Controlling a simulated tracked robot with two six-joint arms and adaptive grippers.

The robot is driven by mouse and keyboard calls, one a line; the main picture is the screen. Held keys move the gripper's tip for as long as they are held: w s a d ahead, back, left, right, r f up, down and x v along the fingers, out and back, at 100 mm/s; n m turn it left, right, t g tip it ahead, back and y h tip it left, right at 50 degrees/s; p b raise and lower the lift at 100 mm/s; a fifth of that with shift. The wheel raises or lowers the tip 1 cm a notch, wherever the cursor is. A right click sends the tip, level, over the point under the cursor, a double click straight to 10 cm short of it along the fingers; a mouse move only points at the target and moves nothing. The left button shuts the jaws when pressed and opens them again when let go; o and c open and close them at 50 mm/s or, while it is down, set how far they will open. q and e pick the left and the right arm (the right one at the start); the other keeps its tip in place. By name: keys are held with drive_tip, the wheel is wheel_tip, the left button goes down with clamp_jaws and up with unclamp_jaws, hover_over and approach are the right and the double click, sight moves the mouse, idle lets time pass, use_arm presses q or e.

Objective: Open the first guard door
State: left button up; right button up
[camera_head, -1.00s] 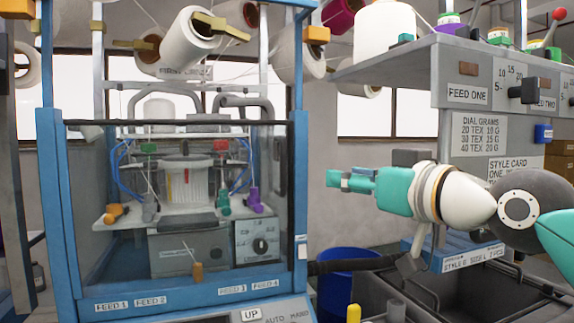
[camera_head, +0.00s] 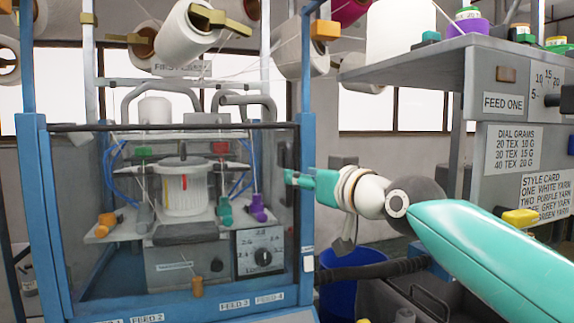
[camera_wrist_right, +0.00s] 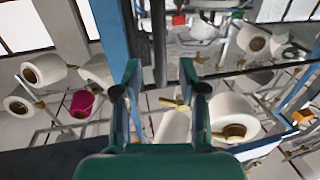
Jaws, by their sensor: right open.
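The first guard door (camera_head: 130,270) is a clear panel with a dark top edge on the blue-framed knitting machine. It looks shut. Its dark upright handle (camera_head: 286,157) is at the door's right edge, beside the blue post. My right gripper (camera_head: 288,177), teal, reaches in from the right with its tips at the handle. In the right wrist view, my open fingers (camera_wrist_right: 160,72) are on either side of a dark bar, the handle (camera_wrist_right: 159,35). I cannot tell whether they touch it. My left gripper is not in view.
A blue post (camera_head: 307,215) stands close to my right gripper. A grey shelf unit (camera_head: 490,75) with dials and cards is at the right. A blue bin (camera_head: 345,280) is below my right arm. Yarn cones (camera_head: 185,38) hang above the machine.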

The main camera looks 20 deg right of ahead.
sight(288, 197)
drive_tip(key=shift+p+x, duration=0.8)
drive_tip(key=shift+x, duration=1.95)
clamp_jaws()
drive_tip(key=shift+a, duration=0.15)
